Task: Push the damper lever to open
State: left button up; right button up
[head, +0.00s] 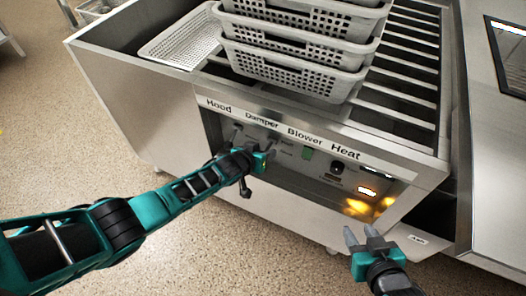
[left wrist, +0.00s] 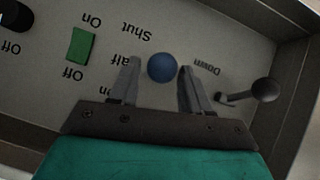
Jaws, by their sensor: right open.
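The control panel (head: 318,170) on the front of the steel machine has sections marked Hood, Damper, Blower and Heat. In the left wrist view, seen upside down, the damper lever's round blue knob (left wrist: 162,67) is near the "Shut" and partly covered "Half" labels. My left gripper (left wrist: 158,72) is open, with a finger on each side of the knob and narrow gaps visible. In the head view, my left gripper (head: 264,153) is at the Damper section and largely hides the lever. My right gripper (head: 365,238) is open and empty, low in front of the panel's right end.
Stacked perforated baskets (head: 290,55) stand on the machine's slatted top, with a flat perforated tray (head: 183,42) to their left. A dark-knobbed lever (left wrist: 265,90) marked "Down" is close to my left gripper. A green blower switch (left wrist: 82,44) is on its other side.

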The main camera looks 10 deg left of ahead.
pick_arm(q)
jog(key=shift+o, duration=0.5)
jog(key=shift+d, duration=0.1)
jog(key=shift+r, duration=0.15)
pick_arm(e)
jog(key=shift+r, duration=0.1)
pick_arm(q)
jog(key=shift+s+r, duration=0.15)
jog(key=shift+s, duration=0.05)
jog(key=p+v, duration=0.5)
jog(key=v, duration=0.7)
jog(key=shift+s, duration=0.2)
pick_arm(e)
jog(key=shift+r, duration=2.7)
jog(key=shift+c, duration=0.2)
